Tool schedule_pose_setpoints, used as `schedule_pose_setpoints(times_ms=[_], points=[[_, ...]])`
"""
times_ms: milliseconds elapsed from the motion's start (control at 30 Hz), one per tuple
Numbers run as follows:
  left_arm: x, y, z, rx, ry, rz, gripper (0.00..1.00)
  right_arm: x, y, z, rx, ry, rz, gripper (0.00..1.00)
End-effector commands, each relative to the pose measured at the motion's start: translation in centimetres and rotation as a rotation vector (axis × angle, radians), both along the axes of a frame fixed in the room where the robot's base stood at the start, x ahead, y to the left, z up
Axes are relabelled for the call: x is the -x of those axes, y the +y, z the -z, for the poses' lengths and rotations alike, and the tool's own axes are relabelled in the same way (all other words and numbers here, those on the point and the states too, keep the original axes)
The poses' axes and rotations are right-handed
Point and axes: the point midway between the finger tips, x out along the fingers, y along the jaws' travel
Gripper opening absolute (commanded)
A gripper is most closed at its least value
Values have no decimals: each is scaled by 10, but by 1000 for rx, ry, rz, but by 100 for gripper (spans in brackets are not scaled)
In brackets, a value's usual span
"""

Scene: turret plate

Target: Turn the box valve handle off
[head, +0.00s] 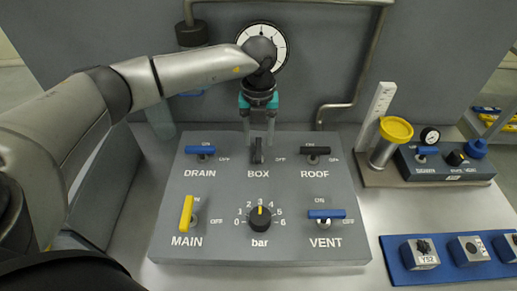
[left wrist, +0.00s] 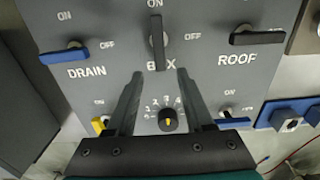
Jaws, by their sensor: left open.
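The BOX valve handle (head: 258,153) is a dark lever at the top middle of the grey valve panel (head: 225,228). In the left wrist view the handle (left wrist: 157,42) lies lengthwise under the ON mark, with OFF to its right. My left gripper (head: 258,138) points down over the handle, its two fingers apart. In the left wrist view the open gripper (left wrist: 159,78) has nothing between its fingertips, and the handle shows just beyond them. I cannot tell the exact height of the fingertips above the panel. My right gripper is not in view.
The DRAIN handle (head: 200,150) and ROOF handle (head: 316,150) flank BOX, both lying crosswise. The yellow MAIN handle (head: 187,214), bar knob (head: 260,218) and blue VENT handle (head: 326,214) sit in front. A round gauge (head: 276,42) and pipe (head: 372,60) are behind.

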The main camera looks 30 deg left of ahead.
Motion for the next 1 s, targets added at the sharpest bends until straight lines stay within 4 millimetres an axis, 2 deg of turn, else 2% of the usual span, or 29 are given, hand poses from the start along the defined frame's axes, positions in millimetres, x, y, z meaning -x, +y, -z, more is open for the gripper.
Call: schedule_pose_setpoints(times_ms=[100,300,433,700,1000], points=[[1,0,24,-1,3,-1,52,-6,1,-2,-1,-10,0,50],[0,0,49,0,0,0,52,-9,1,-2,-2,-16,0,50],[0,0,55,-1,0,0,52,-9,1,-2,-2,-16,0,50],[0,0,56,0,-1,1,52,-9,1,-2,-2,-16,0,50],[0,0,56,0,-1,0,19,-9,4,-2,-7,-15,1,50]])
